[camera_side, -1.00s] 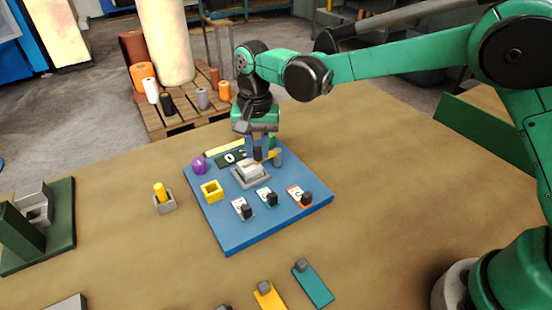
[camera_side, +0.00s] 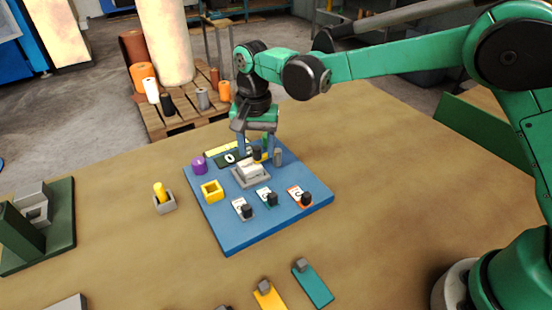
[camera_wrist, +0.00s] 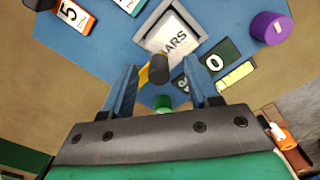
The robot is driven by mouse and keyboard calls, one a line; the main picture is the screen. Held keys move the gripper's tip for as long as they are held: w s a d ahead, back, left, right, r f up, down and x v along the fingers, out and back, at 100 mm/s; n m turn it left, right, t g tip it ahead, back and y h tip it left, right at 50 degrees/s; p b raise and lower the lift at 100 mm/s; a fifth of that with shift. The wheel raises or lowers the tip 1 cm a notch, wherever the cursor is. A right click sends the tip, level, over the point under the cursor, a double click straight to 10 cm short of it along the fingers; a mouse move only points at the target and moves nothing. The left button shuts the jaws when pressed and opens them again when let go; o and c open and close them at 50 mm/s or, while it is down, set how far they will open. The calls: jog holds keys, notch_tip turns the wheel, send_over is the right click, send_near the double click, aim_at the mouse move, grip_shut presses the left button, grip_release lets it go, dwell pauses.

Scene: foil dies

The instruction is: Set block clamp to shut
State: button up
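The block clamp's yellow lever with a black tip (camera_wrist: 159,70) shows between my gripper's fingers in the wrist view. The black tip (camera_side: 257,155) also shows in the side view, behind the pale lettered block (camera_side: 250,169). The block, seen in the wrist view (camera_wrist: 176,33), sits in a grey holder (camera_side: 253,182) on the blue board (camera_side: 232,236). My gripper (camera_side: 256,152) is low over the back of the board. Its fingers (camera_wrist: 159,90) are apart, one on each side of the lever, with gaps visible. The lever's base is partly hidden.
On the board are a purple knob (camera_side: 199,166), a yellow square socket (camera_side: 212,191), a dark plate marked 0 (camera_wrist: 214,60), several black-knobbed labelled switches (camera_side: 271,198) and a grey post (camera_side: 278,157). A yellow peg in a grey holder (camera_side: 165,203) stands left.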

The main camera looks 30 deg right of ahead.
aim_at(259, 147)
jog(key=shift+r, duration=2.8)
jog(key=shift+s+d+r, duration=0.1)
jog(key=shift+d+r, duration=0.1)
jog(key=s+d+r+n+t, duration=0.3)
jog(key=s+d+r, duration=0.2)
jog(key=s+d, duration=0.15)
jog(key=s+d+f+n+t, duration=0.3)
jog(key=s+d, duration=0.3)
jog(key=s, duration=0.2)
jog(key=shift+d+f+n+t, duration=0.15)
jog(key=shift+f+n+t, duration=0.1)
jog(key=shift+n+t, duration=0.4)
jog(key=shift+s, duration=0.1)
